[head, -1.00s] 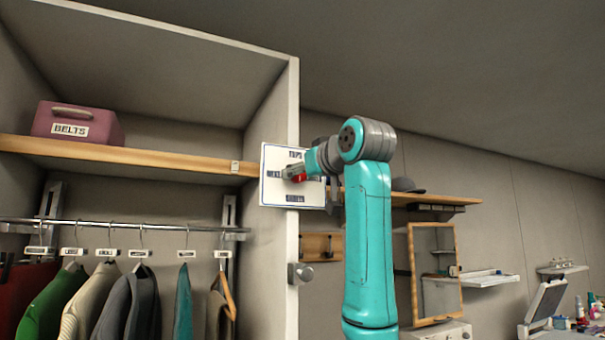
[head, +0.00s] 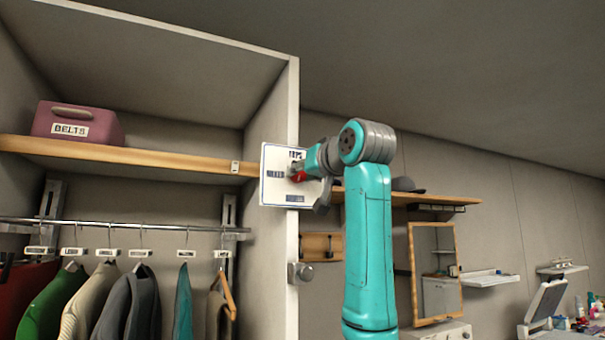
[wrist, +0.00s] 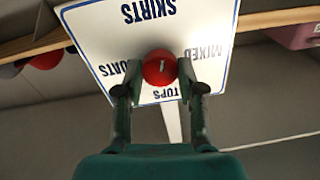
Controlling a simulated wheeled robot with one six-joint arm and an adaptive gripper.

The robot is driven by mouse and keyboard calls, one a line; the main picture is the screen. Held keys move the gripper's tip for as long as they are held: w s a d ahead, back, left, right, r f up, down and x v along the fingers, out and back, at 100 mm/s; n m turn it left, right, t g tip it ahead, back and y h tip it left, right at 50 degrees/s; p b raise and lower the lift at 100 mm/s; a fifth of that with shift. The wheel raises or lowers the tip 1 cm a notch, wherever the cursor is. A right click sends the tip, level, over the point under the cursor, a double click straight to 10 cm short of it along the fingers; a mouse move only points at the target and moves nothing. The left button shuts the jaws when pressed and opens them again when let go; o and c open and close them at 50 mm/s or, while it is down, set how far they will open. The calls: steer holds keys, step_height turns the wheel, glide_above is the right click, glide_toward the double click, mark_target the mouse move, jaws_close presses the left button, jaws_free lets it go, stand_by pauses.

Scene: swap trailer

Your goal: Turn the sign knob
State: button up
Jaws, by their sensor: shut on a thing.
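The white sign (head: 276,196) with a blue border is on the front edge of the wardrobe's side panel. The wrist view shows the sign (wrist: 196,20) upside down, with the words SKIRTS, MIXED, TOPS and a partly hidden word ending in OATS. The red round knob (wrist: 160,68) sits on the sign, with a small pale mark on its face. My gripper (wrist: 159,78) is shut on the knob, one finger on each side. In the head view the knob (head: 299,177) shows as a small red patch, partly hidden by my gripper (head: 297,174).
A wooden shelf (head: 150,157) left of the sign carries a purple BELTS box (head: 78,122). Clothes hang from a rail (head: 110,227) below it. A metal door knob (head: 300,272) is below the sign. A wall shelf (head: 430,199) stands behind my arm.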

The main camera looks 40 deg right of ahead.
steer(key=m, duration=0.7)
steer(key=shift+f+m, duration=0.1)
steer(key=shift+m, duration=0.2)
steer(key=m, duration=0.3)
steer(key=shift+m+h, duration=0.4)
steer(key=shift+m, duration=1.9)
steer(key=o, duration=1.1)
steer(key=shift+o, duration=0.2)
steer(key=v, duration=1.2)
steer(key=shift+f, duration=0.15)
steer(key=shift+a, duration=0.1)
